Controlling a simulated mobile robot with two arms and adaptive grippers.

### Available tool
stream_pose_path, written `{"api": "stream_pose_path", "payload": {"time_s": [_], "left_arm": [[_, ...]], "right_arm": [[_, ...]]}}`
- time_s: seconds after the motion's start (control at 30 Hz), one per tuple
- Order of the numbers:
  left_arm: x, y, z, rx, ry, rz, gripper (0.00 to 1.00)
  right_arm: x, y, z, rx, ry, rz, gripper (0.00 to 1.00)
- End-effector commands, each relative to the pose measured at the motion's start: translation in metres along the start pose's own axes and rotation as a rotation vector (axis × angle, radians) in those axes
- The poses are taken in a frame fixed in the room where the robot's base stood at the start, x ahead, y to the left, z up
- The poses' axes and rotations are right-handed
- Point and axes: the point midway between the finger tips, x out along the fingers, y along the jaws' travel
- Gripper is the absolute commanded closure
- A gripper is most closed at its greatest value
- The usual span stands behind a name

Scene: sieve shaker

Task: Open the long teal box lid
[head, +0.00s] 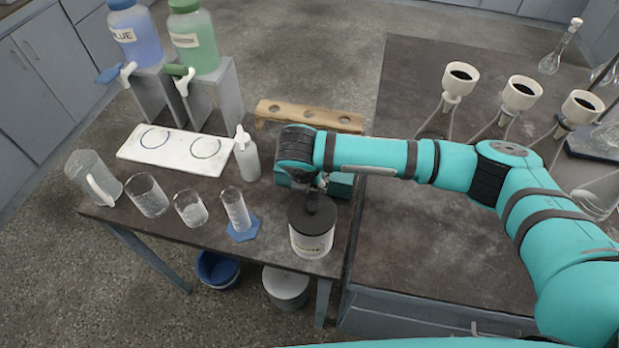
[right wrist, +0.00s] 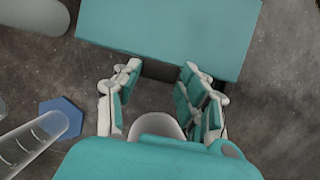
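The long teal box (head: 341,186) is on the bench, largely hidden in the head view by my right arm. In the right wrist view its flat teal top (right wrist: 170,35) fills the upper middle, and the lid looks closed. My right gripper (right wrist: 160,74) is at the box's near edge with its two fingers apart. A dark part (right wrist: 162,71) under that edge shows between the fingertips; I cannot tell whether they touch it. In the head view the right gripper (head: 312,184) is mostly hidden under my wrist. My left gripper is not in view.
A black-lidded jar (head: 312,228) stands just in front of the right gripper. A white bottle (head: 246,155), a measuring cylinder (head: 236,209) on a blue coaster, and beakers (head: 147,195) stand to the left. A wooden rack (head: 309,115) lies behind. Funnel flasks (head: 459,79) stand at right.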

Motion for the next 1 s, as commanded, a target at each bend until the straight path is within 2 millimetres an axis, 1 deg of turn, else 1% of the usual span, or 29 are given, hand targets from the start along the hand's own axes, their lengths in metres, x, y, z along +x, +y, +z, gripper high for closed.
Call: {"api": "stream_pose_path", "payload": {"time_s": [0.03,0.2,0.3,0.67,0.87,1.0], "left_arm": [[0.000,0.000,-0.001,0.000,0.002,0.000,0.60],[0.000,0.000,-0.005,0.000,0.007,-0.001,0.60],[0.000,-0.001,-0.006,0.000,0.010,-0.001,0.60],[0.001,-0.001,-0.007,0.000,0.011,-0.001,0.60],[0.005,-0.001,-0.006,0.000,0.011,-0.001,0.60],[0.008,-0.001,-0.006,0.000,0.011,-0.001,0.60]], "right_arm": [[0.000,0.000,0.000,0.000,0.000,0.000,0.67],[0.000,0.000,0.000,0.000,0.000,0.000,0.90],[-0.001,0.000,0.000,0.000,0.000,0.000,1.00],[-0.004,0.000,0.003,0.003,0.027,0.001,1.00],[-0.013,0.001,0.012,0.004,0.125,0.001,1.00],[-0.023,0.001,0.022,0.006,0.227,0.002,1.00]]}}
